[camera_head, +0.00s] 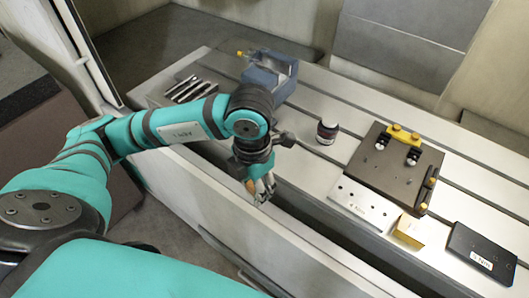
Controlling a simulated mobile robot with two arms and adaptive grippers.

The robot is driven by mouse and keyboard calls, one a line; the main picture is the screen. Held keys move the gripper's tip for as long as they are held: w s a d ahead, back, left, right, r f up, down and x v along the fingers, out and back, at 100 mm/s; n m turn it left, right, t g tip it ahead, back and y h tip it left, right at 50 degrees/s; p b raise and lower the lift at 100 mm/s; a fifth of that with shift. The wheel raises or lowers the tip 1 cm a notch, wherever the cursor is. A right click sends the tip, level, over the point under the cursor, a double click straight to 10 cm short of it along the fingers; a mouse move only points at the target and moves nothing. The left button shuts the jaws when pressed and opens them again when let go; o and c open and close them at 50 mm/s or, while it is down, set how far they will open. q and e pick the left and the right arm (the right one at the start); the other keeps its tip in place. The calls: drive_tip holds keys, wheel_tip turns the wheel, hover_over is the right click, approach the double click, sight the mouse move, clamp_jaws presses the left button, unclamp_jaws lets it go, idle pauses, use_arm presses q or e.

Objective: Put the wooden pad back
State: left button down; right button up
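A yellowish-tan block (408,231), the most wood-like thing on the table, lies near the front edge at the right; I cannot tell for sure that it is the wooden pad. My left gripper (263,190) points down over the front edge of the machine table, well to the left of that block. A small orange-brown patch (250,185) shows at its fingers; I cannot tell whether this is a held piece or part of the gripper. The finger gap is too small to judge. My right gripper is out of view.
The table's back middle is clear.

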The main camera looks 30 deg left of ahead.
use_arm(q)
drive_tip(key=shift+f+n, duration=0.1)
drive_tip(key=shift+n, duration=0.8)
drive_tip(key=shift+w+a, duration=0.15)
drive_tip(key=shift+w, duration=0.05)
drive_tip(key=w+a+p, duration=0.1)
drive_tip(key=w+a, duration=0.1)
drive_tip(key=w, duration=0.2)
drive_tip(key=w+a+f+p, duration=0.1)
drive_tip(key=w+p, duration=0.1)
drive_tip(key=w, duration=0.3)
drive_tip(key=w+a+p, duration=0.2)
drive_tip(key=w, duration=0.3)
drive_tip(key=shift+w+a+f, duration=0.15)
drive_tip(key=shift+a+f, duration=0.05)
drive_tip(key=shift+a, duration=0.1)
wheel_tip(320, 180, down, 3)
drive_tip(key=shift+r+p, duration=0.15)
drive_tip(key=shift+p, duration=0.85)
drive_tip(key=shift+f, duration=0.5)
drive_tip(key=shift+f, duration=0.15)
drive_tip(key=c, duration=0.8)
unclamp_jaws()
